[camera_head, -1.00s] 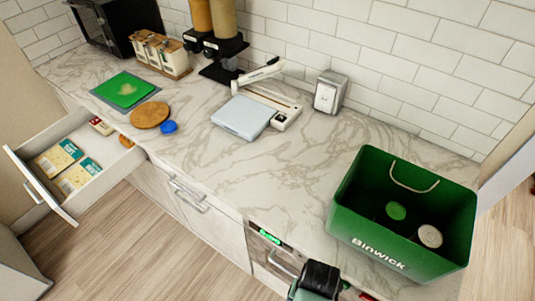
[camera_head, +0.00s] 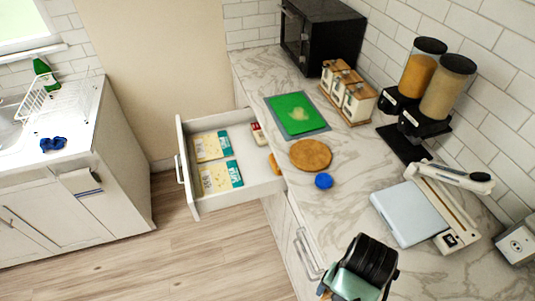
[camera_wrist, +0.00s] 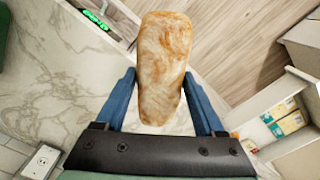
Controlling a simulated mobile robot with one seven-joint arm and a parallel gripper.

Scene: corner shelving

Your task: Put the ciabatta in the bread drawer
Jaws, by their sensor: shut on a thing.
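The ciabatta (camera_wrist: 164,60), a long browned loaf, is held between the blue fingers of my gripper (camera_wrist: 160,85) in the wrist view. My gripper is shut on its sides, and the loaf's far end sticks out ahead. In the head view my arm's end shows at the bottom, over the counter's front edge; the fingers and loaf are hidden there. An open white drawer (camera_head: 183,158) is pulled out from the counter, ahead and to the left of my arm. It holds two yellow-and-teal packets (camera_head: 218,162), a small red-and-white pack (camera_head: 258,133) and a partly hidden orange-brown item (camera_head: 274,164).
A slicer-like device (camera_head: 430,210), dispensers (camera_head: 433,95) and jars (camera_head: 350,95) stand behind. Open floor (camera_head: 190,245) lies before the drawer.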

